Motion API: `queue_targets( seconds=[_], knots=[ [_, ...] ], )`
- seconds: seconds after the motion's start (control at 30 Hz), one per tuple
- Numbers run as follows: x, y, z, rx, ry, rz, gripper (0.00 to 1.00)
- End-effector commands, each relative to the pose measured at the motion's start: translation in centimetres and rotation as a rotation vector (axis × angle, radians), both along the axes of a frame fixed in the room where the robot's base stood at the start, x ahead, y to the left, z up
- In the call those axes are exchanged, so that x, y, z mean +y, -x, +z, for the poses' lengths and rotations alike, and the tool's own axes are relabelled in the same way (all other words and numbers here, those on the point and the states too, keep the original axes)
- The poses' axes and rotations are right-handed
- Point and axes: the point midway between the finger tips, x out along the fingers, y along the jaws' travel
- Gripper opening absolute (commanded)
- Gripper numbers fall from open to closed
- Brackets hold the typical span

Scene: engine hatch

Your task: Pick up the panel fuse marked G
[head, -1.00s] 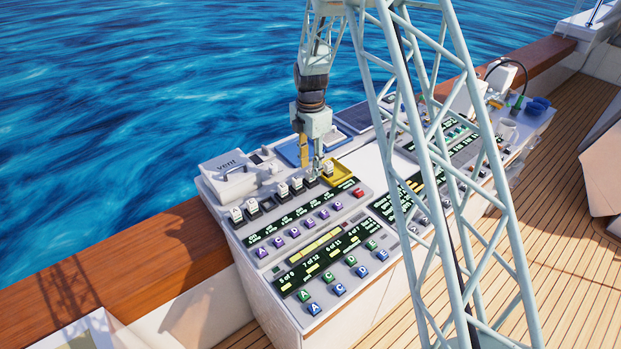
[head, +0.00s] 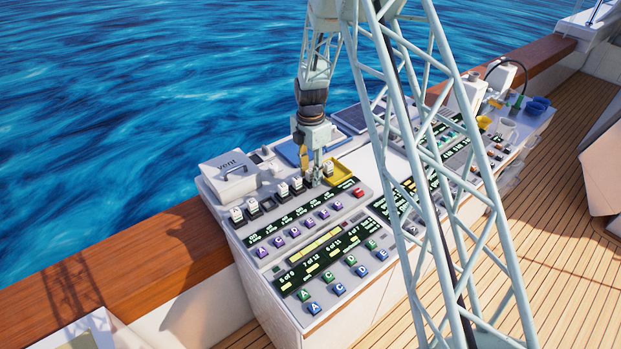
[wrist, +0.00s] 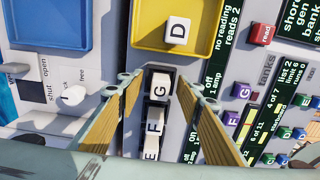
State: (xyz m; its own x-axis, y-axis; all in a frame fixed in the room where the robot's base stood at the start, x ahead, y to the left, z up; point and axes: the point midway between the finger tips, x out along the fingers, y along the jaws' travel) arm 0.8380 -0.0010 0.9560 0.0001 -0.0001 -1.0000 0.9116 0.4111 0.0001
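The panel fuse marked G (wrist: 160,83) is a white block with a black letter, standing in a dark holder at the tray end of a row. In the wrist view my gripper (wrist: 157,92) is open, with one tan-lined finger on each side of the G fuse and visible gaps to both. In the head view my gripper (head: 310,175) is low over the panel and mostly hides the G fuse. The fuse marked F (wrist: 155,120) is directly behind G in the row, and the fuse marked E (wrist: 151,149) is partly cut off by my gripper.
A yellow tray (wrist: 148,36) holds a white fuse marked D (wrist: 177,31). A blue tray (wrist: 50,42) lies to its left. A white switch knob (wrist: 72,95) is left of my gripper. Display strips and a red button (wrist: 262,34) are on the right.

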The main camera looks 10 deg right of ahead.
Motion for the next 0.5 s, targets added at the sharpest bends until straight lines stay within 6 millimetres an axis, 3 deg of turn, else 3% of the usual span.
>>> queue_targets(
  seconds=[0.13,0.4,0.5],
  knots=[
    [0.0,0.0,0.0,0.0,0.0,0.0,0.33],
    [0.0,0.01,0.0,0.0,0.0,0.0,0.08],
    [0.0,0.0,0.01,0.0,0.0,0.0,0.06]
  ],
)
